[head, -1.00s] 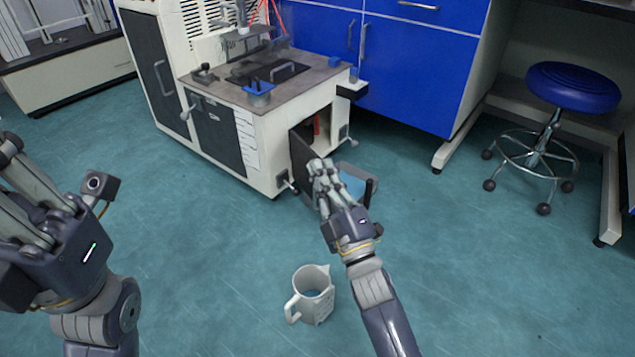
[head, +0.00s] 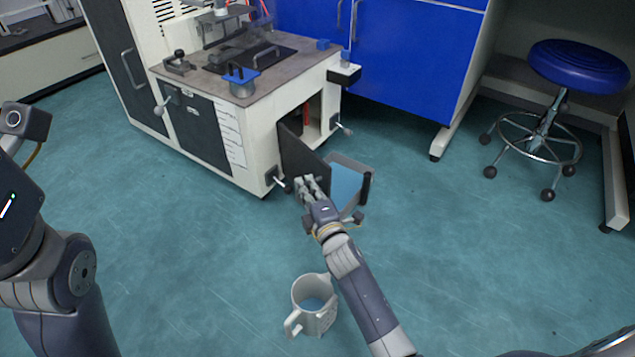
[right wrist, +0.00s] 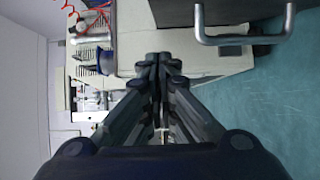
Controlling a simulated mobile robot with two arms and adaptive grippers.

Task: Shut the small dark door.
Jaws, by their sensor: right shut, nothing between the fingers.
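The small dark door (head: 302,152) stands open, swung out from the opening (head: 307,122) in the right side of the cream machine (head: 260,140). My right gripper (head: 307,183) is shut and empty at the lower part of the door's front-facing side in the head view. I cannot tell whether its fingertips touch the door. In the right wrist view the shut fingers (right wrist: 160,60) point towards cream machine surfaces. Only my left arm shows at the left edge of the head view; its fingers are out of frame.
A grey bin with a blue inside (head: 346,186) is on the floor behind the door and right of my gripper. A white jug (head: 314,306) stands on the floor near my right forearm. Blue cabinets (head: 410,60) and a blue stool (head: 578,66) are at the back right.

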